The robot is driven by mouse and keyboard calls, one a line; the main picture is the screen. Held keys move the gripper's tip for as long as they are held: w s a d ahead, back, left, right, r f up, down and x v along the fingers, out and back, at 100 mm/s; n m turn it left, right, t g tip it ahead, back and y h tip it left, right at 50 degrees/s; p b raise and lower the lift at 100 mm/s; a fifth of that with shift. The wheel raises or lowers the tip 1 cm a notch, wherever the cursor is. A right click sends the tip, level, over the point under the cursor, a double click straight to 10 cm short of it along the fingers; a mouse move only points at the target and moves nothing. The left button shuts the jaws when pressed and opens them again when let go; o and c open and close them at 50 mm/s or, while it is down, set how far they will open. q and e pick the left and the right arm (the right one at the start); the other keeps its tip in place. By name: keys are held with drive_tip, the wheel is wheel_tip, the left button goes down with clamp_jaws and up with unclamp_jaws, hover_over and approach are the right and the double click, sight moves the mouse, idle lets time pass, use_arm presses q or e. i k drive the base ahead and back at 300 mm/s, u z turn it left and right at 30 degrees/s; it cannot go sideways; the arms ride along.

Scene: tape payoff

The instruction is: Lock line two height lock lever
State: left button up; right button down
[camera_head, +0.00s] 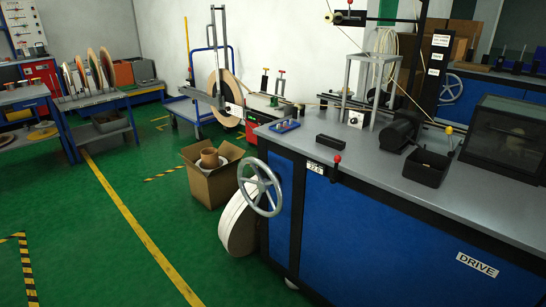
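A short black lever with a red ball knob (337,159) stands nearly upright at the front edge of the blue machine cabinet (370,232). It is beside a small white number label (316,167). A grey spoked handwheel (260,188) is on the cabinet's left end. Another lever with a yellow knob (449,131) stands on the worktop farther right. No readable label tells which lever is the line two height lock. Neither of my grippers is in view.
A cardboard box (210,186) and a white roll (238,226) stand on the floor left of the cabinet. A black bin (426,168) and a dark-windowed box (508,135) sit on the worktop. Green floor at the left front is clear.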

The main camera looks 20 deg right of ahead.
sight(335, 169)
drive_tip(key=u, duration=0.05)
drive_tip(key=i, duration=0.85)
drive_tip(key=z, duration=0.85)
drive_tip(key=i, duration=0.35)
drive_tip(key=z, duration=0.35)
